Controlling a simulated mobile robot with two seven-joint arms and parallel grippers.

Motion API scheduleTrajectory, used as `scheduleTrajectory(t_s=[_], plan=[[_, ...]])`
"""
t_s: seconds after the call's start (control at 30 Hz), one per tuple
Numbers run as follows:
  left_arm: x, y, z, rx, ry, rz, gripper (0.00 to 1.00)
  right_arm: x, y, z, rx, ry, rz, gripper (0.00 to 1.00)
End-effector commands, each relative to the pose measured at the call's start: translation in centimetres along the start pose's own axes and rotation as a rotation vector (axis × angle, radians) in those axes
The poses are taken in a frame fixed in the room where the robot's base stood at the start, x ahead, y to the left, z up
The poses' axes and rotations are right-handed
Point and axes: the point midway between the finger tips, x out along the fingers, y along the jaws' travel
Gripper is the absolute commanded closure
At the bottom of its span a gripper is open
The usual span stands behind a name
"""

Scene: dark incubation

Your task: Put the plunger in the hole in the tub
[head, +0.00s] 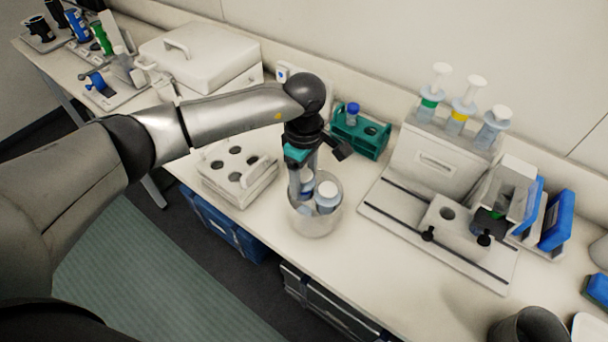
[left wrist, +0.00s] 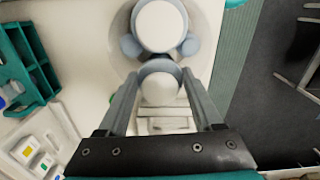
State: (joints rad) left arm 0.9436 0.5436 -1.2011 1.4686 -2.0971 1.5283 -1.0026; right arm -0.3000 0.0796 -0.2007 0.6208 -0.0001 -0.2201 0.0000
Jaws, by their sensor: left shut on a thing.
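A clear round tub (head: 318,222) stands on the bench near its front edge. A white-topped plunger (head: 327,190) with a pale blue-grey body stands in it; its round white top (left wrist: 160,26) also shows in the left wrist view. My left gripper (head: 304,190) points down into the tub's left part and is shut on a second plunger (left wrist: 160,88), whose white top shows between the fingers. The held plunger's lower end is hidden, so I cannot tell whether it is in a hole. My right gripper is not in view.
A white block with several holes (head: 213,182) stands left of the tub. A green tube rack (head: 362,136) is behind it. A white stand (head: 435,160) with several plungers is at right. Bare bench (head: 345,260) lies in front and to the right of the tub.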

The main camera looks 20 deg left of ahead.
Motion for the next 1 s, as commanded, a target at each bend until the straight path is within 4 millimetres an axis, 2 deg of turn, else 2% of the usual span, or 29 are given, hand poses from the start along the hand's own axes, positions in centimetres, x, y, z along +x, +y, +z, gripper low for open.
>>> scheduleTrajectory(t_s=[0.2,0.23,0.3,0.33,0.7,0.87,1.0], plan=[[0.4,0.0,0.0,0.000,0.000,0.000,1.00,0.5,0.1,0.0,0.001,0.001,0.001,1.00],[0.3,0.0,0.0,0.000,0.000,0.000,0.30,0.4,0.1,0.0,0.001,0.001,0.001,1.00],[0.3,0.0,0.0,-0.001,0.000,0.000,0.22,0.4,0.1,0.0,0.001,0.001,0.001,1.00],[0.2,0.0,0.0,-0.001,0.000,0.000,0.20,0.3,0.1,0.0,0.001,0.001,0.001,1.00],[-0.3,0.0,0.0,-0.001,0.000,0.000,0.20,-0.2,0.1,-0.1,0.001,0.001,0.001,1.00],[-3.0,0.1,-0.1,0.001,0.001,0.005,0.20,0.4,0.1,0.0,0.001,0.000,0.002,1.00],[-6.2,0.1,-0.1,0.001,0.001,0.006,0.20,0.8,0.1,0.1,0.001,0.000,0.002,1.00]])
